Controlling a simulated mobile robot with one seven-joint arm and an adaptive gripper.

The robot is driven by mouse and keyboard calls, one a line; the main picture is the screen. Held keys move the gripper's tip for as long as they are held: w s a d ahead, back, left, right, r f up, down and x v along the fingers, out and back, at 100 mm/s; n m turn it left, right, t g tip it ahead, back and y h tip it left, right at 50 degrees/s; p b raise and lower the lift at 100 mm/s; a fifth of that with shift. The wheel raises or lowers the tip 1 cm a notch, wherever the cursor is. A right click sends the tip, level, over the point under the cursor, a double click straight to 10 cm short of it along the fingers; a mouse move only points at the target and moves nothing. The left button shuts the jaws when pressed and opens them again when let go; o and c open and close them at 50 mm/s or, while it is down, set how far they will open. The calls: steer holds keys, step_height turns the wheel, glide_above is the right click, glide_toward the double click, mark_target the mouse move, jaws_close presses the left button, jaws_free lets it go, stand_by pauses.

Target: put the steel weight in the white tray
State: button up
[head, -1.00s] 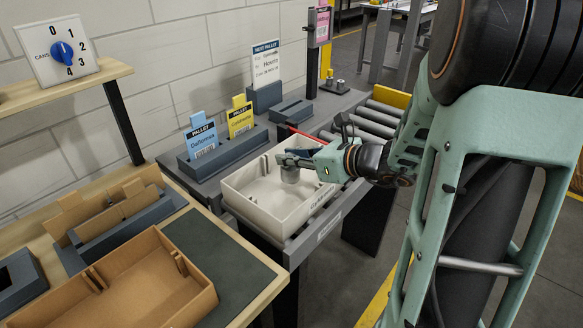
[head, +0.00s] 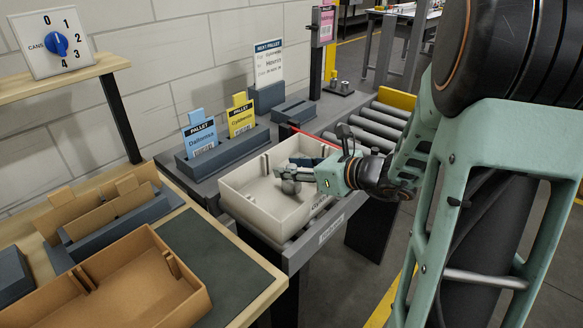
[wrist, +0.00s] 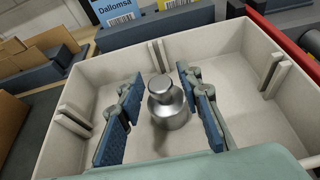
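The steel weight (wrist: 168,108), a shiny knobbed cylinder, stands upright inside the white tray (wrist: 72,135), seemingly on its floor. My gripper (wrist: 160,92) is open around it, with a blue-padded finger on each side and a visible gap to both. In the head view the gripper (head: 292,180) reaches down inside the white tray (head: 262,222) from the right. The weight is small and largely hidden by the fingers there.
A grey holder (head: 222,150) with blue and yellow pallet cards stands behind the tray. A roller conveyor (head: 372,128) lies at the back right. A cardboard box (head: 140,285) sits on the wooden bench at front left. The tray floor around the weight is clear.

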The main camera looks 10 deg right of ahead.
steer(key=shift+r, duration=0.2)
steer(key=shift+s+d+r, duration=0.15)
steer(key=shift+s+d, duration=0.1)
steer(key=p+v, duration=0.2)
steer(key=v, duration=0.9)
steer(key=shift+s, duration=0.15)
steer(key=shift+d, duration=0.1)
